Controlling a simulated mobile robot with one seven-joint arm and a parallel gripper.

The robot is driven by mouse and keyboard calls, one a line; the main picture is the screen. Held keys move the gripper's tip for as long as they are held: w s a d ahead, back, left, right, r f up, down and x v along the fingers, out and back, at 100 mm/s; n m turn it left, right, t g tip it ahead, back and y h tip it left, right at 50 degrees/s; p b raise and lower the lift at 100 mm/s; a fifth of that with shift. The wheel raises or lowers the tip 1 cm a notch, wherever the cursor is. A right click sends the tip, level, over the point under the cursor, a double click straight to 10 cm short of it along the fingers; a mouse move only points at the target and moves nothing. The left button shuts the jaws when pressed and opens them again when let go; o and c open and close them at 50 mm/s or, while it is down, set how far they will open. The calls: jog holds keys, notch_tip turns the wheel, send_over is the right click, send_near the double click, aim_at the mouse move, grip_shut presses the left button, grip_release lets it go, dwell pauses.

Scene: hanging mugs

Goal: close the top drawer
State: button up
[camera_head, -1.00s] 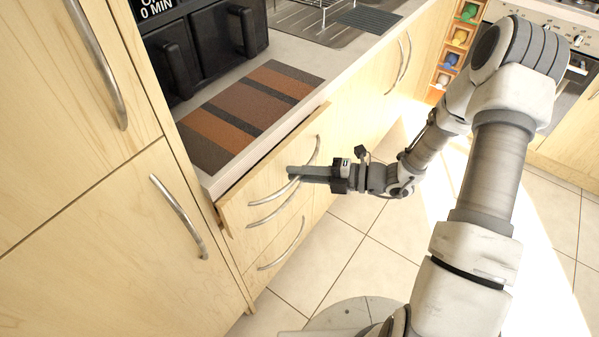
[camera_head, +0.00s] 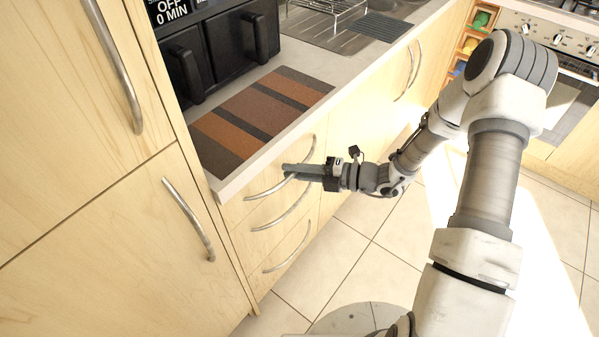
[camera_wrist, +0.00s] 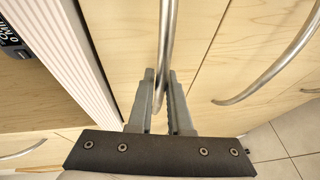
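The top drawer (camera_head: 238,209) is a pale wood front just under the countertop. It looks flush, or nearly so, with the cabinet front. Its curved metal handle (camera_head: 266,192) runs along the front; my gripper (camera_head: 290,171) is at the handle's right part and hides some of it. In the wrist view, the handle (camera_wrist: 168,40) passes between the two grey fingers of my gripper (camera_wrist: 161,76). The fingertips are close together and appear closed around the bar.
Two more drawers with curved handles lie below, the middle handle (camera_head: 284,212) close under my gripper. A tall cabinet (camera_head: 120,235) stands at the left. The countertop holds a striped mat (camera_head: 262,113) and a black appliance (camera_head: 225,50). The tiled floor (camera_head: 350,245) is clear.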

jog(key=o, duration=0.4)
jog(key=shift+c, duration=0.2)
jog(key=shift+d, duration=0.1)
jog(key=p+v, duration=0.2)
jog(key=v, duration=1.5)
jog(key=shift+p, duration=0.3)
jog(key=shift+d+r, duration=0.1)
jog(key=shift+r, duration=0.05)
jog(key=s+r+m+h+p, duration=0.4)
jog(key=s+r+m+h, duration=0.3)
jog(key=r+m, duration=0.9)
jog(key=s+a+r+m+t+h+p, duration=0.1)
jog(key=s+r+m+h+p, duration=0.3)
jog(key=r+m, duration=1.2)
jog(key=s+r+h, duration=0.1)
jog(key=s+h, duration=0.3)
jog(key=s, duration=0.1)
jog(key=shift+s+r+p, duration=0.25)
jog(key=shift+s+p, duration=0.15)
